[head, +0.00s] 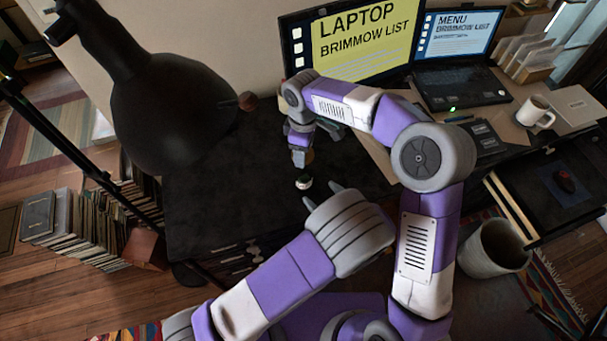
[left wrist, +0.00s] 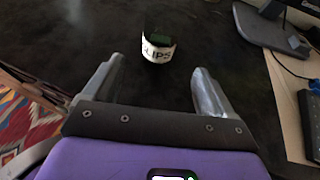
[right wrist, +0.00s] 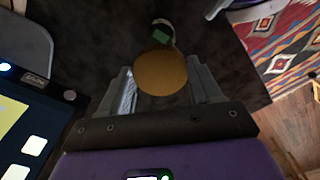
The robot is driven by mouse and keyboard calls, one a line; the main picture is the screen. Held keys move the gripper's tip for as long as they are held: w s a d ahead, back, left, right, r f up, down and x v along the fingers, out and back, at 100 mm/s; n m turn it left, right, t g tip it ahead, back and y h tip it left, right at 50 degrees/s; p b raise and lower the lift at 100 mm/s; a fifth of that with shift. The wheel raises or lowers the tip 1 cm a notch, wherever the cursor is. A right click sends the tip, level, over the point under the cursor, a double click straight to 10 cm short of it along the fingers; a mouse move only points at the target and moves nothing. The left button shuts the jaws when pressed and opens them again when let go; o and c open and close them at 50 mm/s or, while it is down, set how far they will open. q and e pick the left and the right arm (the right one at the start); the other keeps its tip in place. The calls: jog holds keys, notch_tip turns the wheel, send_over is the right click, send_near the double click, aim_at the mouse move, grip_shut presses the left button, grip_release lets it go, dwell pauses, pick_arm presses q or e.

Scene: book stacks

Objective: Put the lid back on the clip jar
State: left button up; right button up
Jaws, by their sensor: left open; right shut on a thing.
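The clip jar (head: 303,182) is a small jar with a white label and dark green contents, upright on the black desk. In the left wrist view the jar (left wrist: 158,52) stands ahead, beyond the fingertips. My left gripper (head: 322,195) is open and empty, pointing at the jar and not touching it. My right gripper (right wrist: 160,85) is shut on the round tan lid (right wrist: 160,73). In the head view the right gripper points down behind the jar and the lid (head: 309,156) shows only as a small patch. The right wrist view shows the jar (right wrist: 162,34) beyond the lid, apart from it.
A big black lamp (head: 170,110) overhangs the desk's left part. A laptop (head: 455,75), a monitor (head: 350,45) and a mug (head: 535,112) stand at the back and right. The black desktop (head: 215,200) left of the jar is clear.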

pick_arm(q)
jog(key=shift+a, duration=0.1)
pick_arm(e)
jog(key=shift+s, duration=0.1)
pick_arm(q)
jog(key=shift+w+a+f, duration=0.15)
jog(key=shift+w, duration=0.05)
jog(key=x, duration=1.1)
jog(key=shift+w+a+f, duration=0.1)
jog(key=shift+w, duration=0.05)
jog(key=c, duration=1.5)
pick_arm(e)
jog(key=shift+d+f, duration=0.1)
jog(key=shift+f, duration=2.45)
jog(key=shift+f, duration=0.85)
jog(key=shift+f, duration=0.55)
